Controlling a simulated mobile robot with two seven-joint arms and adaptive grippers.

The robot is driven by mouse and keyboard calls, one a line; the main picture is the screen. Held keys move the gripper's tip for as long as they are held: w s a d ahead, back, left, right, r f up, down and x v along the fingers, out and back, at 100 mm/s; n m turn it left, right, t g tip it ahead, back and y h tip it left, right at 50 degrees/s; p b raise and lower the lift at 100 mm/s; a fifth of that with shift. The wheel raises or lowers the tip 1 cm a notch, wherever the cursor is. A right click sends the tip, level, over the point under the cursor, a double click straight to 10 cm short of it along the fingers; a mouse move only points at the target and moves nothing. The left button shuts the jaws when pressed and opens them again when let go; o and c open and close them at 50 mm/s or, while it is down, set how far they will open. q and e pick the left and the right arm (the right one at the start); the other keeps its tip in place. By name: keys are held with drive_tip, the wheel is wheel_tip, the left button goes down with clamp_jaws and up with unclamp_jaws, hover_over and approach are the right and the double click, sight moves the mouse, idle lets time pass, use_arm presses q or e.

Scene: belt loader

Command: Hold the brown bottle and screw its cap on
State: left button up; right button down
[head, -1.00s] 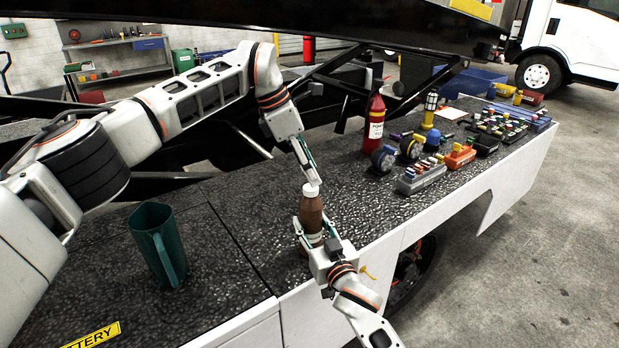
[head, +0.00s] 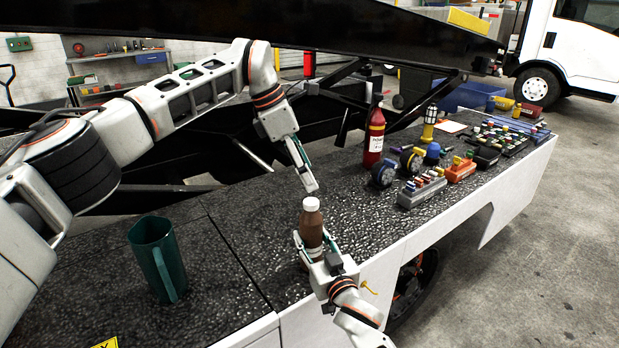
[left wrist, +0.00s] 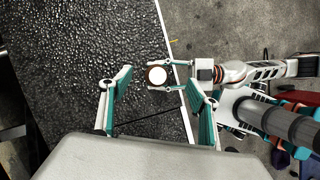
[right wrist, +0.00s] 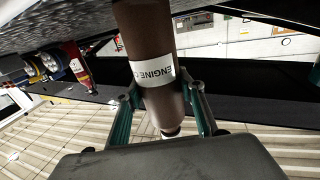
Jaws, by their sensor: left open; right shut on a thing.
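The brown bottle (head: 312,228) stands upright near the front edge of the dark deck. Its white cap (head: 311,204) sits on top of the neck; whether it is screwed tight I cannot tell. My right gripper (head: 311,243) is shut around the bottle's body from the front. In the right wrist view the bottle (right wrist: 150,38) with a white label is between its fingers. My left gripper (head: 312,186) is open and empty, just above the cap and apart from it. In the left wrist view the round cap (left wrist: 157,75) shows beyond and between the spread fingers.
A green jug (head: 158,262) stands at the left of the deck. A red bottle (head: 374,138), reels (head: 383,168) and several connector blocks (head: 422,190) stand to the right. A black beam (head: 300,30) crosses overhead. The deck around the brown bottle is clear.

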use_arm(q)
drive_tip(key=v, duration=0.9)
drive_tip(key=shift+r, duration=0.2)
drive_tip(key=shift+a, duration=0.1)
use_arm(e)
drive_tip(key=c, duration=1.2)
unclamp_jaws()
drive_tip(key=v, duration=1.2)
